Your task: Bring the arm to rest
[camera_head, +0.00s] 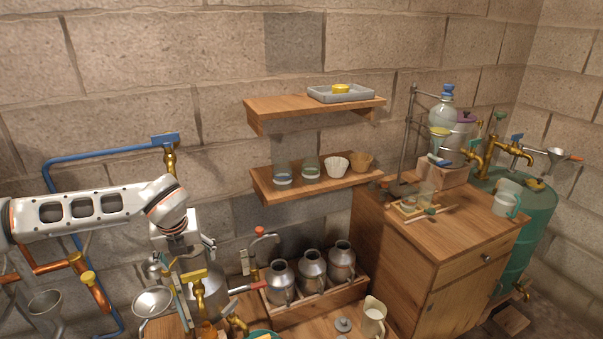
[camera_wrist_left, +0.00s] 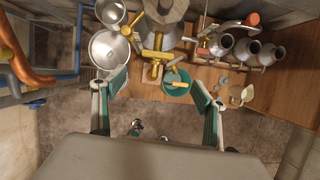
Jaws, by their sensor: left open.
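My left arm comes in from the left in the head view, and its white and orange links (camera_head: 85,206) stretch across the wall. My left gripper (camera_head: 191,268) points down in front of the metal still with brass taps. In the left wrist view, the two green-padded fingers of the gripper (camera_wrist_left: 160,88) are spread wide with nothing between them. A teal bowl (camera_wrist_left: 178,82) lies below and beyond the fingertips, under a brass tap (camera_wrist_left: 153,70). My right gripper is in neither view.
Several metal cans (camera_head: 312,268) stand in a wooden crate to the right. A cream jug (camera_head: 373,318) stands near the bench front. Blue pipe (camera_head: 95,152) and copper pipe (camera_head: 97,290) run on the left. Two wall shelves (camera_head: 300,107) and a wooden cabinet (camera_head: 425,280) are further right.

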